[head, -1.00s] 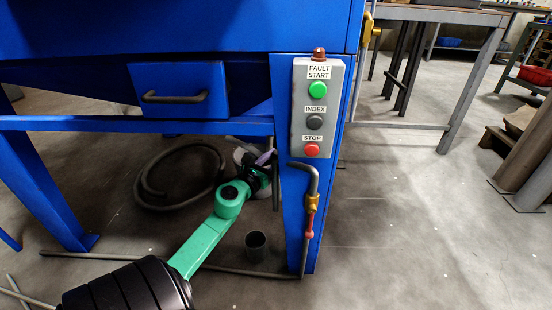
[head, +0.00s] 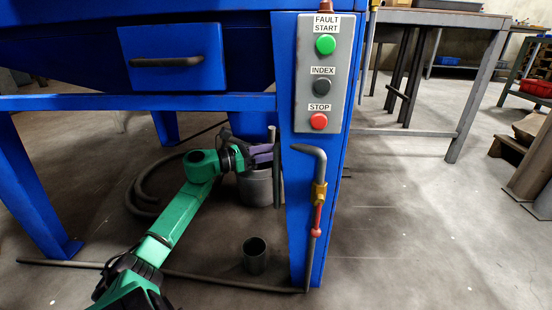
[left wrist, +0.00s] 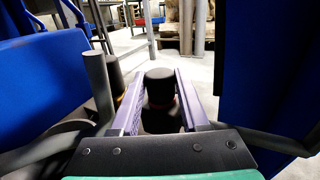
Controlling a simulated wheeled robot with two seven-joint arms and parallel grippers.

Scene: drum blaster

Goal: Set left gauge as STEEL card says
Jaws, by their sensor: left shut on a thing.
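My left gripper (head: 262,152) is below the blue cabinet's drawer, just left of the blue leg. In the left wrist view its two purple fingers (left wrist: 160,98) sit on either side of a dark round knob (left wrist: 160,76) with a thin red band under its cap, and they are shut on it. In the head view the knob cannot be made out. No gauge face and no STEEL card can be made out in either view. My right gripper is not in view.
The blue leg (head: 300,225) carries a grey button box (head: 324,72) with FAULT START, INDEX and STOP buttons. A bent pipe with a yellow valve (head: 319,193) runs down it. A grey bucket (head: 256,188) and a small cup (head: 255,256) stand on the floor.

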